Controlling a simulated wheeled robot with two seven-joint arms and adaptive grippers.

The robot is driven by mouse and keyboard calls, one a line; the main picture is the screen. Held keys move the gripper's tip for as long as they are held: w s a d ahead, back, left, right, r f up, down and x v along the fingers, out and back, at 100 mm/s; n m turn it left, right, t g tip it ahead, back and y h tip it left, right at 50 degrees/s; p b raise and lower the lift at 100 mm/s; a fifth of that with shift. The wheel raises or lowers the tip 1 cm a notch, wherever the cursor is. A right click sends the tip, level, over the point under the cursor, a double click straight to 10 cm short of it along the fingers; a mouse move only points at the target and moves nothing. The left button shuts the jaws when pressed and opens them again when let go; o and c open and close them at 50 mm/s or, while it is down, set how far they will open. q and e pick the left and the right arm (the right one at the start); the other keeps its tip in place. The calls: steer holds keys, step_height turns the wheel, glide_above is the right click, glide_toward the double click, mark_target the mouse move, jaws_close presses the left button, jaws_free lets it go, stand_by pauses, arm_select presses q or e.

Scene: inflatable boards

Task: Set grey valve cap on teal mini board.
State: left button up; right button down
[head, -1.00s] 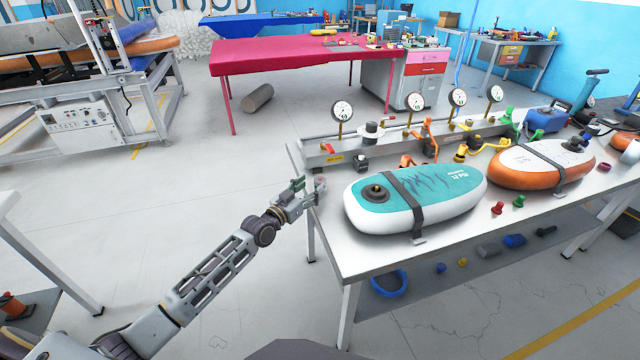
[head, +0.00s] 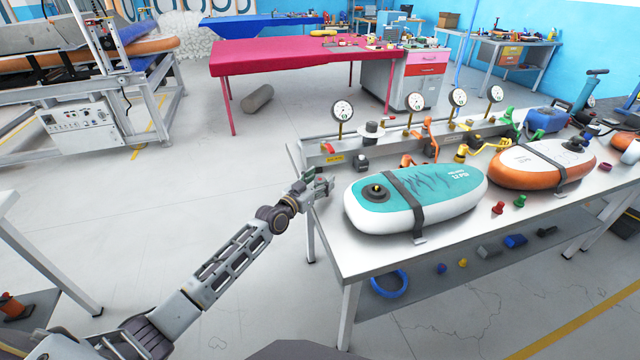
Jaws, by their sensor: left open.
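The teal mini board (head: 445,183), teal on top with white sides, lies on the metal workbench with a dark strap around it. A dark round valve (head: 376,193) sits at its left end. My left gripper (head: 325,184) is open at the bench's left edge, left of the board and apart from it. A small grey shape shows at its fingers; I cannot tell whether this is the grey valve cap or part of the gripper. My right gripper is not in view.
An orange-and-white board (head: 512,160) lies to the right. A red cap (head: 498,208) and a green cap (head: 519,201) stand in front of it.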

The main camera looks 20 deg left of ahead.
mark_target(320, 180)
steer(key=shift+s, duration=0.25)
